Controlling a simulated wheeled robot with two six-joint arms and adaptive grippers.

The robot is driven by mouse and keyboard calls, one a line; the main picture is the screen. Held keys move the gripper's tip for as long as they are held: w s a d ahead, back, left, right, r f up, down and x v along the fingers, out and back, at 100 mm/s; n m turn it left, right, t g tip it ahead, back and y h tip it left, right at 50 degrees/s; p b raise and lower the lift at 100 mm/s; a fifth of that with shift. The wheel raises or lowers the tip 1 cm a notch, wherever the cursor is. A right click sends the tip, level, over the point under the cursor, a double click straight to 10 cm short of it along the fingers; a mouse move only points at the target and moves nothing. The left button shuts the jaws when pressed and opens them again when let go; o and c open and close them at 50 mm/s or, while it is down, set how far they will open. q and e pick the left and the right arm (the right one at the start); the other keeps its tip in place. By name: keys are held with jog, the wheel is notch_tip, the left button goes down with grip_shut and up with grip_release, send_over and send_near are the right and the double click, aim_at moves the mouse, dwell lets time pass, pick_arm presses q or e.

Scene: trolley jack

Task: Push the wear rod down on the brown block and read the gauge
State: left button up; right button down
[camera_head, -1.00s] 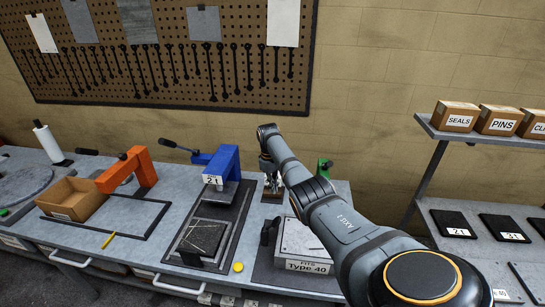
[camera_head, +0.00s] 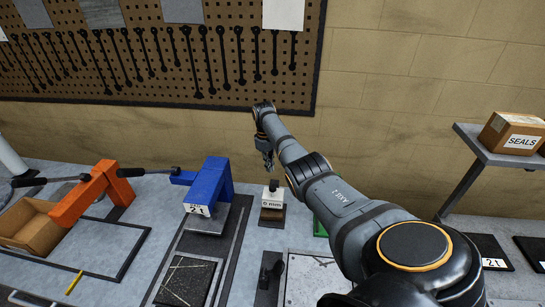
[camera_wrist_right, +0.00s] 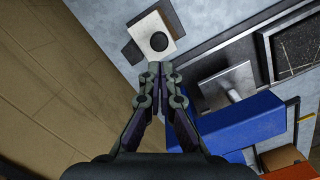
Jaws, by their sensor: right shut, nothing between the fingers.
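A small white gauge (camera_head: 271,201) with a black rod (camera_head: 273,185) on top stands on the dark brown block (camera_head: 271,216) on the bench. Its front carries small lettering that seems to read "0 mm". In the right wrist view the white gauge (camera_wrist_right: 152,36) shows from above, with the round black rod end (camera_wrist_right: 159,41) on it. My right gripper (camera_head: 268,166) is shut and empty. It hangs above the rod, with a visible gap. In the wrist view its closed fingertips (camera_wrist_right: 160,68) appear just short of the gauge. My left gripper is out of view.
A blue press (camera_head: 208,183) marked 21 stands left of the gauge, and an orange press (camera_head: 95,190) farther left. A light plate (camera_head: 315,280) lies in front. A pegboard (camera_head: 150,50) hangs behind. A shelf with a SEALS box (camera_head: 515,135) is at right.

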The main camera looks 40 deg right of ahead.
aim_at(272, 185)
jog(key=shift+f+b, duration=0.35)
jog(key=shift+f, duration=0.1)
jog(key=f+b, duration=0.1)
jog(key=f, duration=0.1)
jog(key=f+b, duration=0.3)
jog(key=f, duration=0.1)
jog(key=shift+s+d+b, duration=0.1)
jog(key=shift+s+b, duration=0.15)
jog(key=shift+b, duration=0.1)
jog(key=shift+f, duration=0.15)
